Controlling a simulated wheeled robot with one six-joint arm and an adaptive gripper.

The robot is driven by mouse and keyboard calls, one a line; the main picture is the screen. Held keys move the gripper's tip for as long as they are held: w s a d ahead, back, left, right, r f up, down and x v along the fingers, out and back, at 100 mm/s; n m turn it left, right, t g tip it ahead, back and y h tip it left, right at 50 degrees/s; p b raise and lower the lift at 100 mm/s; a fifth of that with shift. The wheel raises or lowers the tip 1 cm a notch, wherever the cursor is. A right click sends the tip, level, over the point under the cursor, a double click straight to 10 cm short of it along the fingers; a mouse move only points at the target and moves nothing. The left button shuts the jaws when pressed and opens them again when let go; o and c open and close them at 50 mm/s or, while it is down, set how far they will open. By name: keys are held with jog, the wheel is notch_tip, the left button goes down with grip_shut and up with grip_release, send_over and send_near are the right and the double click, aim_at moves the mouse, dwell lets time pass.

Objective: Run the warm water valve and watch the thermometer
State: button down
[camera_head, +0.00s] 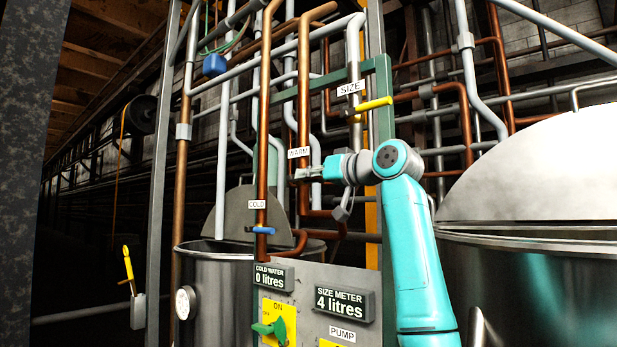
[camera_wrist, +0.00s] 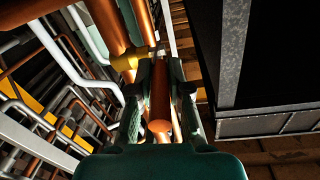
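The label WARM (camera_head: 299,152) hangs on a copper pipe (camera_head: 305,100) left of my forearm. My gripper (camera_head: 299,173) is just below this label, pointing left. In the wrist view my gripper (camera_wrist: 161,70) has its fingers closed in on both sides of an orange-copper lever (camera_wrist: 159,100), which looks like the warm water valve handle. The lever's rounded end sits near the palm. In the head view the gripper hides most of it. A round white dial (camera_head: 183,302), likely the thermometer, is on the left steel tank (camera_head: 218,300); its reading is too small to tell.
A blue COLD handle (camera_head: 264,230) and a yellow SIZE handle (camera_head: 370,105) are nearby. A panel (camera_head: 310,275) below reads cold water 0 litres and size meter 4 litres, with a green knob (camera_head: 270,328). A large lidded tank (camera_head: 540,270) stands right. Pipes crowd the arm.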

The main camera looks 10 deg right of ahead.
jog(key=shift+r, duration=0.1)
jog(key=shift+w+r+g+h, duration=0.1)
jog(key=shift+r+g+h, duration=0.65)
jog(key=shift+g, duration=0.55)
jog(key=c, duration=1.1)
grip_release()
jog(key=shift+a, duration=0.1)
jog(key=shift+v, duration=3.7)
